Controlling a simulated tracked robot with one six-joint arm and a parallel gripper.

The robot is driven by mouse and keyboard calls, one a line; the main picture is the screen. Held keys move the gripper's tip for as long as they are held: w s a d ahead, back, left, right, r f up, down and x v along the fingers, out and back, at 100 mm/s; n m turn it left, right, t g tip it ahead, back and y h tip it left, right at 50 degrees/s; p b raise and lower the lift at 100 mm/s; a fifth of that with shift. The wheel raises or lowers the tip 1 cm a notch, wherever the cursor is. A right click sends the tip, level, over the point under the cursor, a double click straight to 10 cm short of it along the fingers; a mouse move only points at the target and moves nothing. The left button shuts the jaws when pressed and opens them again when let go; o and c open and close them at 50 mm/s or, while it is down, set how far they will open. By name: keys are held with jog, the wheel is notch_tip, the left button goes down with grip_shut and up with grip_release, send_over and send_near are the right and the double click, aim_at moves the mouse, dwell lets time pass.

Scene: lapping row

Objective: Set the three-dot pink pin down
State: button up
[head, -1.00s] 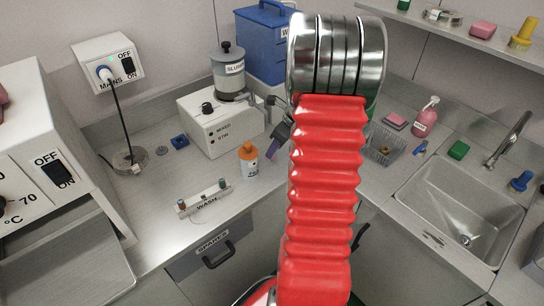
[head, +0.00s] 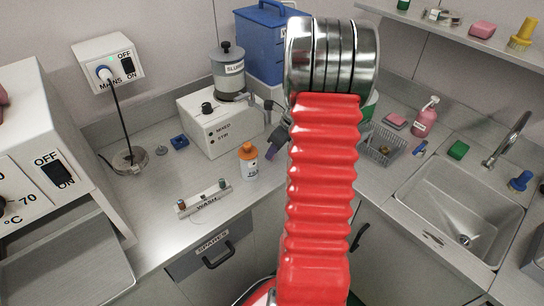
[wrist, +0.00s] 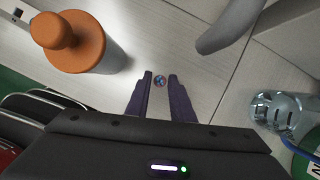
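My gripper (wrist: 160,82) points down at the pale counter in the wrist view, its two purple fingers apart. A small round dark-bluish thing (wrist: 160,81) shows between the fingertips, with a narrow gap on each side. It may be the pin seen end-on; its pink colour and dots are too small to make out. I cannot tell whether it stands on the counter. In the head view my gripper (head: 272,154) is partly hidden behind my red arm, right of the orange-capped bottle, and no pin shows at its tips.
The orange-capped bottle (head: 249,164) stands close to my gripper; its cap (wrist: 66,40) shows in the wrist view. The WASH rack (head: 204,201) holds small coloured pieces near the counter's front. A mixer box (head: 222,126) stands behind. A wire basket (head: 382,145) and sink (head: 455,215) lie right.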

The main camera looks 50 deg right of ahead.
grip_shut()
jog(key=shift+r, duration=0.1)
notch_tip(320, 180, up, 18)
dwell(0.7)
dwell(0.4)
